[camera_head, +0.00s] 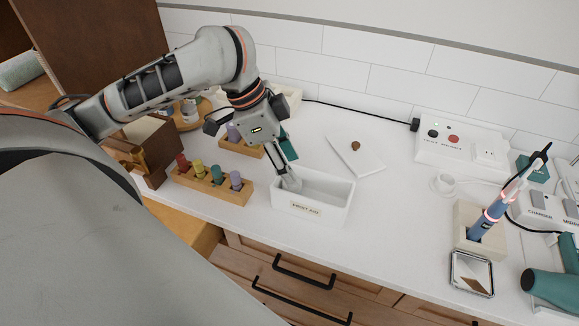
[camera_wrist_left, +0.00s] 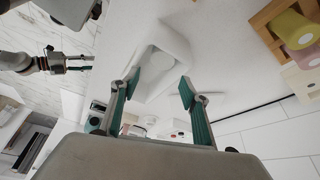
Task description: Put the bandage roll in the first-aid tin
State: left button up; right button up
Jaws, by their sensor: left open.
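The first-aid tin (camera_head: 322,214) is an open white box with a "FIRST AID" label, on the white counter. It also shows in the left wrist view (camera_wrist_left: 178,40). A pale, roll-like shape, apparently the bandage roll (camera_head: 291,184), lies in the tin's left end; it shows as a pale rounded form in the left wrist view (camera_wrist_left: 162,60). My left gripper (camera_head: 289,168) points down at that end, its teal fingers spread with a gap between them (camera_wrist_left: 161,88). My right gripper (camera_wrist_left: 80,64) shows small in the left wrist view, away from the tin; its opening is unclear.
A wooden rack (camera_head: 212,189) with several coloured rolls stands left of the tin, another rack (camera_head: 240,148) behind it. A white board (camera_head: 356,153) with a small brown knob lies behind right. A toothbrush stand (camera_head: 478,233) and metal-rimmed dish (camera_head: 472,273) are at right. Counter right of the tin is clear.

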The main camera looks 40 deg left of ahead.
pick_arm(q)
jog(key=p+v, duration=0.4)
jog(key=v, duration=0.7)
jog(key=shift+r, duration=0.4)
pick_arm(e)
jog(key=r, duration=0.5)
jog(key=shift+w+r, duration=0.1)
jog(key=shift+w, duration=0.3)
pick_arm(q)
jog(key=shift+a, duration=0.1)
